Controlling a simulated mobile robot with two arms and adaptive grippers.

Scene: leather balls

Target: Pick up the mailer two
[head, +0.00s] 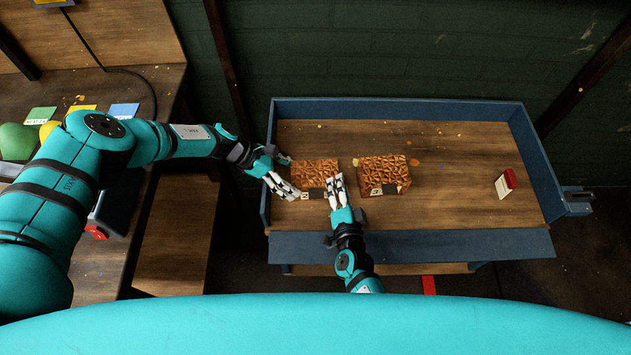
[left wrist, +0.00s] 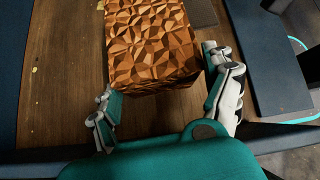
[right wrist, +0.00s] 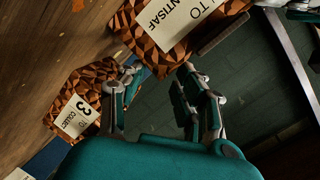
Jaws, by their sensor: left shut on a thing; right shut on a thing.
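Two brown mailers with a faceted pattern lie side by side on the blue-rimmed table. The left mailer (head: 315,171) is between my two grippers; it fills the top of the left wrist view (left wrist: 152,45). My left gripper (head: 285,176) is shut on its left side. My right gripper (head: 336,182) is shut on it at its right front edge. In the right wrist view a near mailer (right wrist: 196,58) has a partly cut-off label. The other mailer (right wrist: 94,75) there has a label with a 3. The right mailer (head: 383,169) stands just right of my right gripper. No 2 is readable.
The table (head: 450,200) has a raised blue rim (head: 400,108). A small red and white item (head: 506,184) stands at its right. A side bench at the left holds green, yellow and blue cards (head: 124,110).

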